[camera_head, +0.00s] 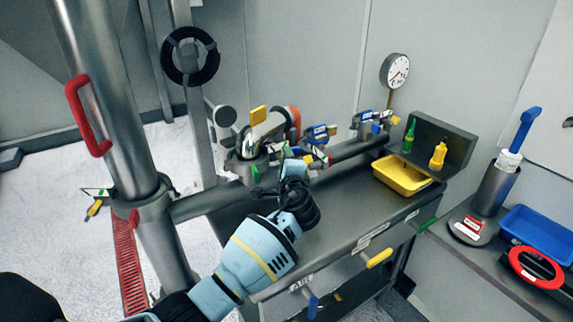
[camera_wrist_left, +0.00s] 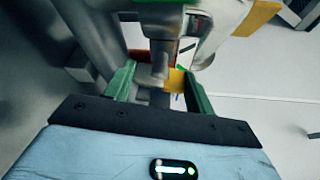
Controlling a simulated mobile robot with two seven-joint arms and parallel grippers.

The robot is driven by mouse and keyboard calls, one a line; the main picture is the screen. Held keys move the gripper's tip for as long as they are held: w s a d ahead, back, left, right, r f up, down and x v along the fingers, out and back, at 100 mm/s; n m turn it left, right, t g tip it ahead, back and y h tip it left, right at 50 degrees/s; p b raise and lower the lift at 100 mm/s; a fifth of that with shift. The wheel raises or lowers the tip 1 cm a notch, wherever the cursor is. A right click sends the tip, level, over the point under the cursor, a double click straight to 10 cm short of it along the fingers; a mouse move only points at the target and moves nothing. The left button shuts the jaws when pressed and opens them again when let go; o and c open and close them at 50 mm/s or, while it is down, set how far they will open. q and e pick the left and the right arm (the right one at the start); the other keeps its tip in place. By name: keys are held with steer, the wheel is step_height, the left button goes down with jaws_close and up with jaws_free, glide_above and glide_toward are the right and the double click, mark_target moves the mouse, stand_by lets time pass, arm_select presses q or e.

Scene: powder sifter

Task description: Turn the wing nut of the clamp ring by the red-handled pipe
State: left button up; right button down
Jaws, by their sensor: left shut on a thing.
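A thick steel pipe (camera_head: 95,60) with a red handle (camera_head: 85,115) stands at the left in the head view. A metal clamp ring (camera_head: 152,204) circles its lower part, and a small green and yellow fitting (camera_head: 95,207) sticks out left of it. My left gripper (camera_head: 290,155) is away from this ring, by the fittings at the bench's back left. In the left wrist view the gripper (camera_wrist_left: 158,75) has green fingers on either side of a small metal part (camera_wrist_left: 157,85), with yellow (camera_wrist_left: 177,79) beside it. It is shut on this part, whose shape is partly hidden. My right gripper is out of view.
A grey bench (camera_head: 340,205) carries a yellow tray (camera_head: 402,187), and a dial gauge (camera_head: 395,70) rises behind it. A horizontal pipe (camera_head: 205,202) joins the thick pipe to the bench fittings. A blue tray (camera_head: 540,250) stands at the right. The floor at left is mostly clear.

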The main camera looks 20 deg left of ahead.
arm_select(q)
steer(key=shift+n, duration=0.3)
steer(key=o, duration=1)
steer(key=shift+v, duration=3.9)
steer(key=shift+f, duration=0.15)
steer(key=shift+c, duration=0.6)
